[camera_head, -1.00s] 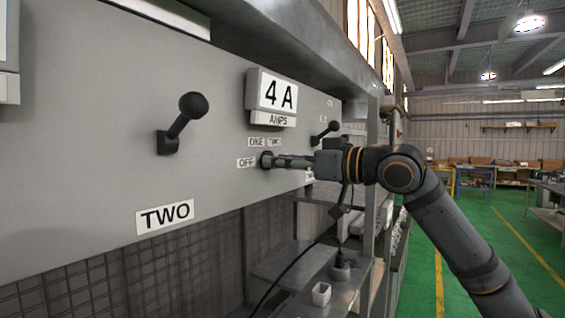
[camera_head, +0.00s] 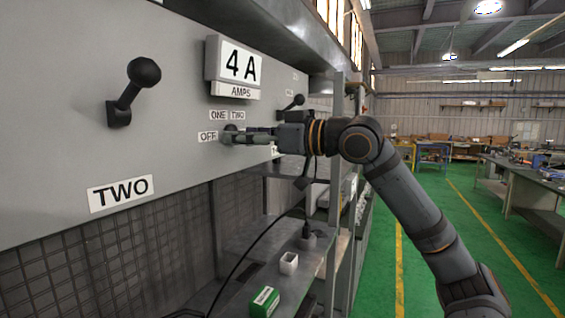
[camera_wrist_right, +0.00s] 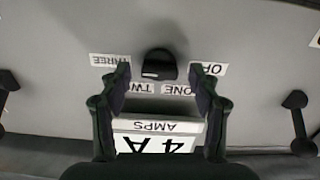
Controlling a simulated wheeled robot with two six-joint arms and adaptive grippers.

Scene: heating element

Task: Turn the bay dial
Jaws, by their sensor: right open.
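The bay dial is a small black knob (camera_wrist_right: 159,64) on the grey panel, ringed by labels OFF, ONE, TWO and THREE in the wrist view, where the picture is upside down. In the head view the dial (camera_head: 229,129) is partly hidden behind my fingertips. My right gripper (camera_head: 232,137) reaches in from the right, level with the dial and close to the panel. In the wrist view its open fingers (camera_wrist_right: 160,75) stand either side of the dial, with a gap on both sides. Contact with the dial cannot be told. My left gripper is not in view.
A display reading 4 A, AMPS (camera_head: 233,66) juts out above the dial. A black lever (camera_head: 134,91) sticks out to the left above a TWO label (camera_head: 120,194), and another lever (camera_head: 293,102) to the right. A shelf below holds a green box (camera_head: 264,302).

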